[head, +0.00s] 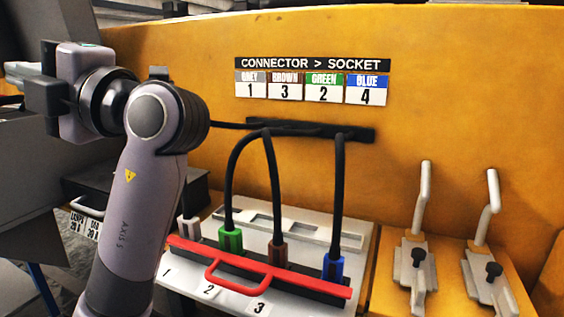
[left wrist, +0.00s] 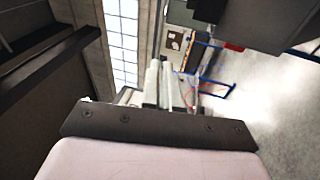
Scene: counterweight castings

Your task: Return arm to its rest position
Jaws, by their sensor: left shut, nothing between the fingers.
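My left arm rises at the left of the head view, bent at the wrist. My left gripper (head: 22,72) points away to the left edge, partly cut off there. In the left wrist view its pale fingers (left wrist: 166,84) are together with nothing between them. It is well apart from the connector panel. A green connector (head: 230,240), a brown connector (head: 278,252) and a blue connector (head: 333,267) stand upright in the socket panel. A grey connector (head: 190,229) shows partly beside my arm. A red bar with a handle (head: 236,283) lies across their front. My right gripper is not in view.
A sign (head: 310,64) on the yellow wall pairs grey 1, brown 3, green 2, blue 4. Black cables run from a slot down to the connectors. Two levers (head: 422,200) (head: 488,208) stand at the right. The left wrist view shows open floor (left wrist: 270,110) and blue-framed equipment.

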